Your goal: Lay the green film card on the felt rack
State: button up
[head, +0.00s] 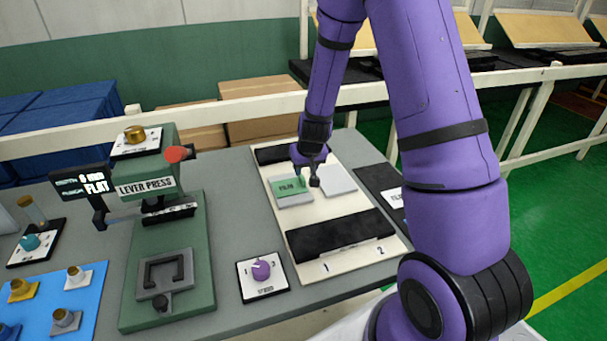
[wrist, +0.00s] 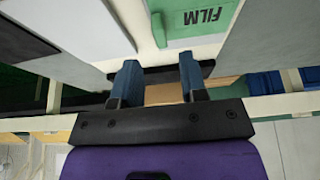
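The green film card (head: 288,187), printed FILM, lies on a light block on the cream board (head: 277,221) in the head view. In the wrist view the green card (wrist: 198,17) is at the top, with its lettering upside down. My gripper (head: 309,178) is over the board, just right of the card in the head view. The wrist view shows my gripper's (wrist: 158,72) two blue fingers spread apart with nothing between them, apart from the card. A dark panel (head: 372,179) with a white label lies right of the board; I cannot tell whether it is the felt rack.
A pale blank block (head: 337,180) sits beside the card. A black strip (head: 338,235) crosses the board's front, near marks 1 and 2. Left are a purple knob (head: 261,270), a green lever press (head: 145,195) and a blue mat (head: 48,296). A rail runs behind.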

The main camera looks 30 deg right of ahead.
jog(key=s+a+r+y, duration=0.15)
jog(key=s+r, duration=0.25)
jog(key=r, duration=0.4)
jog(key=s+a+r+n, duration=0.1)
jog(key=s+a+r, duration=0.2)
jog(key=s+r, duration=0.35)
jog(key=s+a+r, duration=0.2)
jog(key=r, duration=0.7)
jog(key=s+a+r, duration=0.1)
jog(key=s+r, duration=0.3)
jog(key=s, duration=0.5)
jog(key=s+r+n, duration=0.1)
jog(key=s+r, duration=0.4)
jog(key=s, duration=0.5)
jog(key=shift+a+t+h, duration=0.35)
jog(key=shift+t, duration=0.05)
